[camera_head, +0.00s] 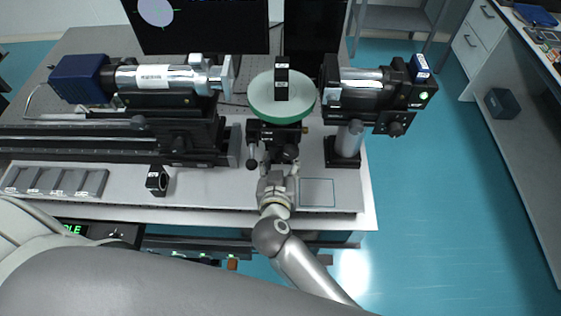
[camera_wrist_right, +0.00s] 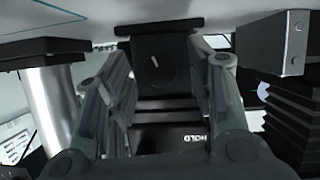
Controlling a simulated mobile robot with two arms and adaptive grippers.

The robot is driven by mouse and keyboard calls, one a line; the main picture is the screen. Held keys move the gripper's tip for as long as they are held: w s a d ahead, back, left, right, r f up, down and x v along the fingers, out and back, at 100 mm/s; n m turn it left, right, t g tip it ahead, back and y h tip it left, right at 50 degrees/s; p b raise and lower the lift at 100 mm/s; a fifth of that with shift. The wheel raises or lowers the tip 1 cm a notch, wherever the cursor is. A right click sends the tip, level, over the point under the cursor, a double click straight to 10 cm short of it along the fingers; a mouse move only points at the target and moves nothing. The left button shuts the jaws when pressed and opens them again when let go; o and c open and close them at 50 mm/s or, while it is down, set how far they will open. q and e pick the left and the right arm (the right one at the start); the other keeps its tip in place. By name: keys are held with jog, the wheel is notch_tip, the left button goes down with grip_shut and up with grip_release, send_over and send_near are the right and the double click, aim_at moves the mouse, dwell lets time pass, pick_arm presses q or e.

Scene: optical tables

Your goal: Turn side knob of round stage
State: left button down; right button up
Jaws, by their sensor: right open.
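The round stage (camera_head: 265,112) has a pale green disc top on a black base, with a small black block (camera_head: 281,84) standing on it. My right gripper (camera_head: 279,170) comes in from the front, close to the base below the disc. In the right wrist view, a dark round knob with a white mark (camera_wrist_right: 155,68) sits on a black block between the two open fingers (camera_wrist_right: 162,70). Gaps show on both sides of the knob, and I cannot tell any contact. In the head view the gripper and dark base parts partly hide the knob. My left gripper is out of view.
A blue-ended cylinder device (camera_head: 150,78) on a black rail stands left of the stage. Another cylinder device (camera_head: 362,84) on a silver post (camera_head: 348,140) stands close right. A small black block (camera_head: 157,181) and a grey tray (camera_head: 55,182) lie front left.

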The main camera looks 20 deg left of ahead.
jog(key=v, duration=1.1)
jog(key=shift+s, duration=0.3)
jog(key=shift+r, duration=0.15)
